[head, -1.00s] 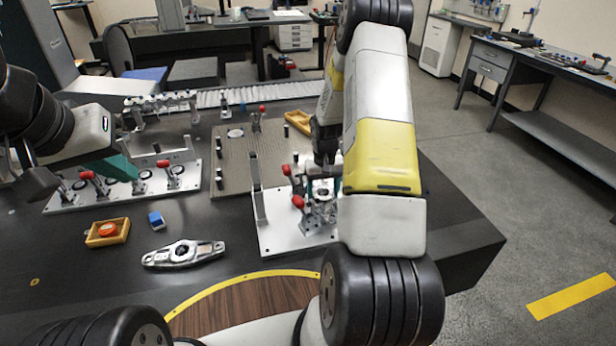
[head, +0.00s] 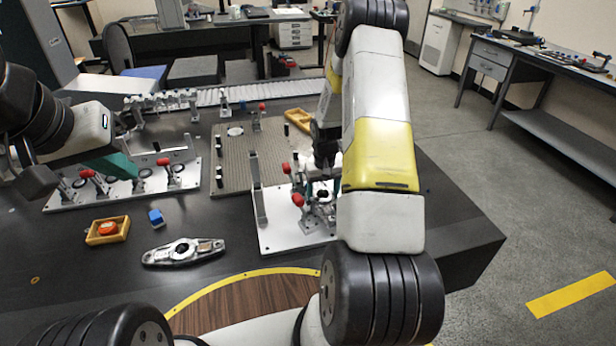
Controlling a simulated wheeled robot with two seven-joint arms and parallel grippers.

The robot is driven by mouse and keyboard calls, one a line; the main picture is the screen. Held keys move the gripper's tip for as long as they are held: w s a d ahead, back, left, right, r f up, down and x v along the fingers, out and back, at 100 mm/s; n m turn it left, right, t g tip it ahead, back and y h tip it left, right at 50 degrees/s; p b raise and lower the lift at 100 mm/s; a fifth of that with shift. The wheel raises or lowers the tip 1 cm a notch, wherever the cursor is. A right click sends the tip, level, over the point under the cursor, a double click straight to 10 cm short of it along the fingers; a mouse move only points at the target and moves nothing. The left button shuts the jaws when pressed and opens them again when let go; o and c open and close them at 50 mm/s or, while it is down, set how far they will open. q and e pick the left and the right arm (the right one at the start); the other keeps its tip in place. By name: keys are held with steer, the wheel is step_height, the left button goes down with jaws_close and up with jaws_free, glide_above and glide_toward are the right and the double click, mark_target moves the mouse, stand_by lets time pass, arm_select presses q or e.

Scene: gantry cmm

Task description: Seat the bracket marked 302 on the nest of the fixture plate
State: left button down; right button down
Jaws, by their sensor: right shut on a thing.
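The fixture plate (head: 275,235) is a pale metal plate at the right of the dark table, with red-knobbed clamps and an upright post on it. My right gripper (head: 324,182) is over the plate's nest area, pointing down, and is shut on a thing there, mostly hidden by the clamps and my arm. I cannot read a 302 mark on it or tell whether it touches the nest. A loose metal bracket (head: 183,251) lies flat at the table's front; no number is readable. My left gripper (head: 30,183) is at the left edge, its fingers unclear.
A second clamp plate (head: 130,190) with red knobs stands at the left. A perforated plate (head: 230,175) fills the middle. Another yellow tray (head: 299,120) is behind.

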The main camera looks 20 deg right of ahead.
steer(key=shift+f, duration=0.5)
steer(key=shift+c, duration=0.9)
jaws_free()
steer(key=shift+r, duration=3.9)
steer(key=shift+r, duration=0.1)
